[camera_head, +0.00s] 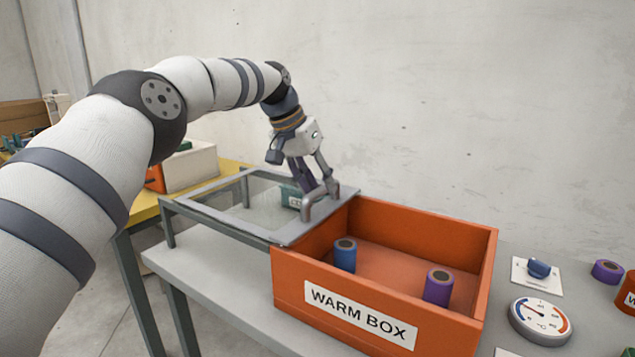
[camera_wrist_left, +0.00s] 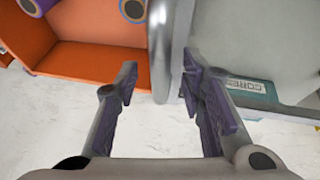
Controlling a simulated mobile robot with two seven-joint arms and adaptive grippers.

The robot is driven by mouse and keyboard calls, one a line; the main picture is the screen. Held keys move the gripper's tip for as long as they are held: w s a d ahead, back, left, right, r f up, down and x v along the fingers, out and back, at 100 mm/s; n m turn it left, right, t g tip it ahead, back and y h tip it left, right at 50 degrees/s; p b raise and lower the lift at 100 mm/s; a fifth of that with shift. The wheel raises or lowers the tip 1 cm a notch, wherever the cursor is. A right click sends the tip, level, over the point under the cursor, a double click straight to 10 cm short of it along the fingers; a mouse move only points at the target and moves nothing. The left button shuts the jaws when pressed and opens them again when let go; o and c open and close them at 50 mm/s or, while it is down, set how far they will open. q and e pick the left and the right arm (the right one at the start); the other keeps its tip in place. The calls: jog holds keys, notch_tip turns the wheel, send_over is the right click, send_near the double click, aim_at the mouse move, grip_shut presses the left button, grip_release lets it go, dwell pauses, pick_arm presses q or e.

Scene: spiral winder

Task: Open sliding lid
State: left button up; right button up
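The sliding lid (camera_head: 290,232) is a clear pane in a grey frame. It lies to the left of the orange warm box (camera_head: 395,262), on a grey rail frame, and the box's inside shows uncovered. A grey bar handle (camera_head: 319,207) stands on the lid's right end; it also shows in the left wrist view (camera_wrist_left: 168,50). My left gripper (camera_head: 323,190) is down at the handle. In the left wrist view its two fingers (camera_wrist_left: 158,75) are spread apart, with the handle near the right finger; I cannot tell whether they touch. My right gripper is not in view.
A blue spool (camera_head: 345,257) and a purple spool (camera_head: 438,288) stand inside the box. A dial gauge (camera_head: 540,320), a blue knob (camera_head: 538,268) and another purple spool (camera_head: 607,271) are on the right. A yellow table (camera_head: 148,206) stands behind on the left.

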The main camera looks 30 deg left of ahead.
pick_arm(q)
jog(key=v, duration=1.2)
